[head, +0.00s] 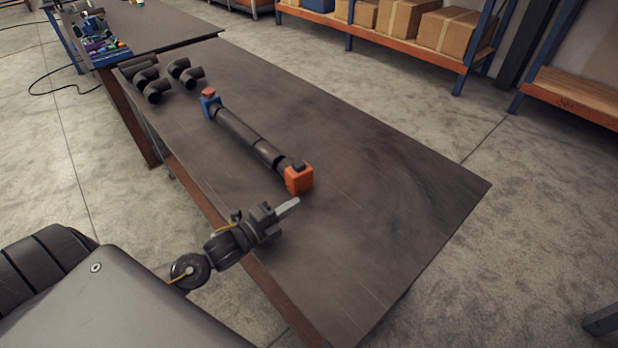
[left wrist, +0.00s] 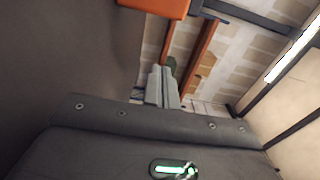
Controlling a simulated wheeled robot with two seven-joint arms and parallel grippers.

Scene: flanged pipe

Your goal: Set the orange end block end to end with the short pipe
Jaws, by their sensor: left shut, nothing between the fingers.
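The orange end block (head: 299,180) sits on the table at the near end of a line of dark pipe. It is in line with the short pipe (head: 268,153) and looks close against its end; a small dark part by the block hides whether they touch. My left gripper (head: 289,207) is shut and empty, just on the near side of the block and apart from it. In the left wrist view, the shut fingers (left wrist: 163,86) point forward, and the orange block (left wrist: 158,6) shows at the top edge. My right gripper is not in view.
A longer pipe (head: 237,128) continues the line to a blue block (head: 210,107) with a red top. Several black elbow pipes (head: 155,90) lie at the table's far left. The table (head: 400,200) is clear on the right and near side.

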